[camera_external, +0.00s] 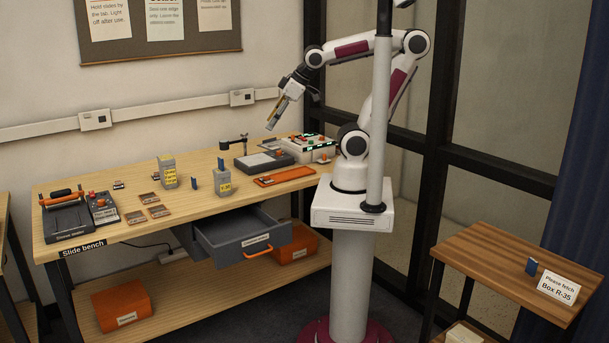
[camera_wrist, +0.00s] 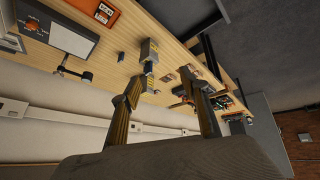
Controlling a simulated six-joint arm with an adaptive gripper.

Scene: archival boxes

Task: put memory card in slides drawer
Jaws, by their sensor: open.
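My gripper (camera_external: 274,118) is open and empty, raised above the back of the bench and pointing down to the left. Its two fingers are spread apart in the wrist view (camera_wrist: 164,98). No thing is clearly readable as the memory card. A small dark blue piece (camera_external: 194,182) stands upright on the bench between two grey boxes, and another blue piece (camera_external: 531,266) stands on the side table. A grey drawer (camera_external: 215,251) with an orange handle is pulled out under the bench; its label is too small to read, so I cannot tell if it is the slides drawer.
Orange boxes (camera_external: 122,304) sit on the lower shelf. A side table (camera_external: 490,252) carries a sign.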

